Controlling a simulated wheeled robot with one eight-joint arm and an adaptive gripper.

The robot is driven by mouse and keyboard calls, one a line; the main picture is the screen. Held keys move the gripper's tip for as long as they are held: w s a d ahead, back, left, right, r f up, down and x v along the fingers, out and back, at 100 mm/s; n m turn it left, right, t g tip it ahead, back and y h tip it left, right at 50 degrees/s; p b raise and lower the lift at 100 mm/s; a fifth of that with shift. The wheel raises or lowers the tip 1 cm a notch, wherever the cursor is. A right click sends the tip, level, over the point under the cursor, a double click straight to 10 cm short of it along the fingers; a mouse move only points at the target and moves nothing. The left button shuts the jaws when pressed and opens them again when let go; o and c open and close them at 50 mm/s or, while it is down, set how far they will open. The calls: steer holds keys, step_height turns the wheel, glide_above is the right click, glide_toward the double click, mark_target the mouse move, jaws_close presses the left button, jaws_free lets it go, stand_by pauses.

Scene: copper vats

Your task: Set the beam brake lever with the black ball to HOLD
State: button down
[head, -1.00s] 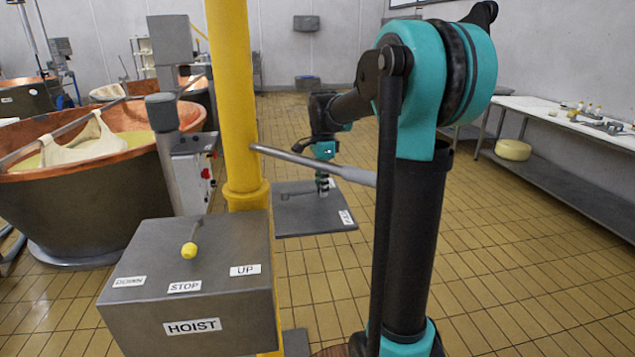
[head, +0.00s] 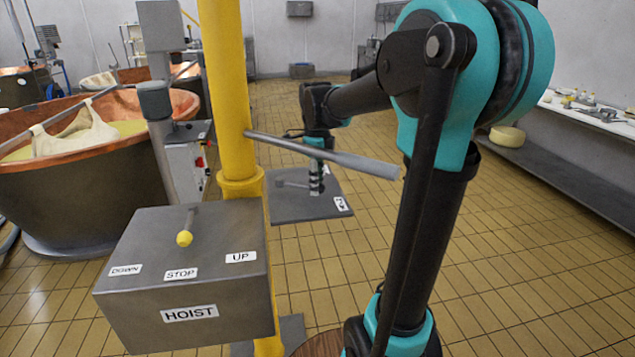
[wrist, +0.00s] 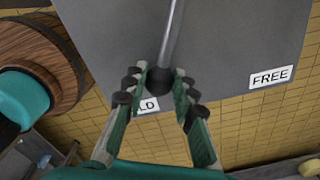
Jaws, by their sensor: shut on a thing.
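The brake lever (wrist: 172,38) is a grey rod with a black ball (wrist: 159,80) at its end. In the wrist view my gripper (wrist: 157,92) is shut on the ball, with a finger on either side. The ball is beside a label ending in "LD" (wrist: 148,105), its first letters hidden by a finger. The FREE label (wrist: 271,77) is off to the right, clear of the ball. In the head view my gripper (head: 316,186) is over the grey brake plate (head: 315,210), and the rod (head: 291,184) runs left from it.
A yellow post (head: 228,90) and a slanted grey bar (head: 300,150) stand near my arm. The HOIST box (head: 190,285) with its yellow-knobbed lever (head: 185,238) is at front left. Copper vats (head: 80,170) stand left. Tiled floor (head: 540,270) is open at right.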

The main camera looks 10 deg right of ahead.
stand_by(0.4)
steer(key=c, duration=1.2)
jaws_free()
step_height(320, 180, up, 12)
steer(key=shift+s, duration=0.15)
